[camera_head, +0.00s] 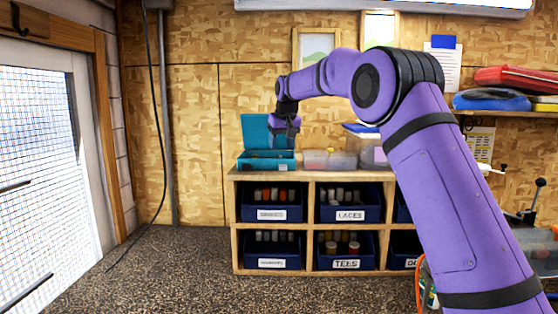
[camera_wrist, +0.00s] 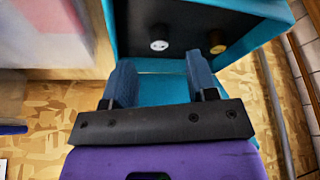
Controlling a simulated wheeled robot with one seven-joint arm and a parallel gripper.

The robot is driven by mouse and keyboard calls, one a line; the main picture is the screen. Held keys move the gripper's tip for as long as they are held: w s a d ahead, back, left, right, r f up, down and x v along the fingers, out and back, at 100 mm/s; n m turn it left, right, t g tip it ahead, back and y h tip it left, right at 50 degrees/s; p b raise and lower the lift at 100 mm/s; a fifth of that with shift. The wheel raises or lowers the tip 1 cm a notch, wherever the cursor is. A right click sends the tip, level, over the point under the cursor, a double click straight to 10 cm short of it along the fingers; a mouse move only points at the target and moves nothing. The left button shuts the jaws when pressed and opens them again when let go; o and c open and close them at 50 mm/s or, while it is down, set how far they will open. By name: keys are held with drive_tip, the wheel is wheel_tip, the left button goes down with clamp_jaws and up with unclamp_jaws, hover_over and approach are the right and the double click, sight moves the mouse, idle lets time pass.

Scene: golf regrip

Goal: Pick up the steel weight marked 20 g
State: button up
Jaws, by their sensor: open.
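A silver-grey weight (camera_wrist: 160,45), which looks like steel, stands in the black insert of an open teal case (camera_wrist: 285,10). Its marking is too small to read. A brass-coloured weight (camera_wrist: 217,42) is to its right in the wrist view. My gripper (camera_wrist: 158,66) is open and empty, its two blue fingers pointing toward the case, with the silver weight roughly between their lines. The fingers look apart from both weights. In the head view the teal case (camera_head: 255,161) is on top of the wooden shelf unit, lid up; my gripper (camera_head: 292,128) hides part of it, and the weights are not visible there.
The wooden shelf unit (camera_head: 310,238) holds several labelled blue bins below the case. Clear plastic boxes (camera_head: 330,160) stand right of the case. A plywood wall (camera_head: 195,130) is close behind. The floor at front left is clear.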

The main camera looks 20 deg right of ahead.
drive_tip(key=x, duration=0.5)
drive_tip(key=shift+w+d, duration=0.1)
drive_tip(key=shift+w, duration=0.15)
clamp_jaws()
